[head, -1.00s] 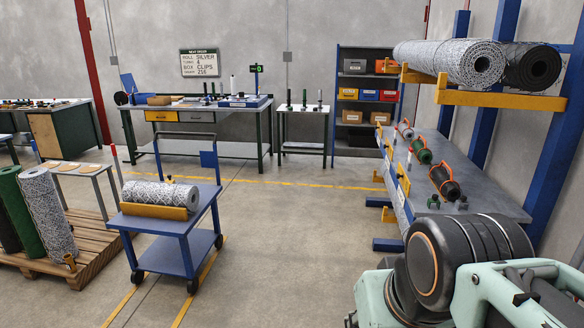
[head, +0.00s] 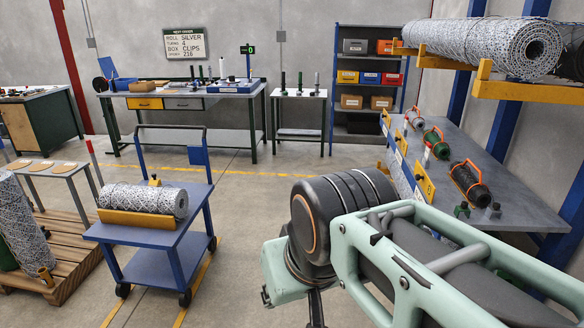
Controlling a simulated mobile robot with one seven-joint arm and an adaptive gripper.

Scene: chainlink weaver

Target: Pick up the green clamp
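A small green object (head: 461,210), which looks like the green clamp, sits on the grey bench (head: 510,222) at the right. It is near the bench's front end, just left of small grey pieces (head: 490,213). It is too small for me to tell its exact shape. My arm is bent in front of the bench at the lower right. My gripper is out of view, so I cannot see its fingers or whether it holds anything.
Spools with orange handles (head: 467,180) lie along the same bench. Large mesh rolls (head: 490,45) rest on yellow brackets above it. A blue cart (head: 160,235) with a mesh roll (head: 143,199) stands left of centre. A pallet (head: 60,265) is at far left. Floor between cart and bench is open.

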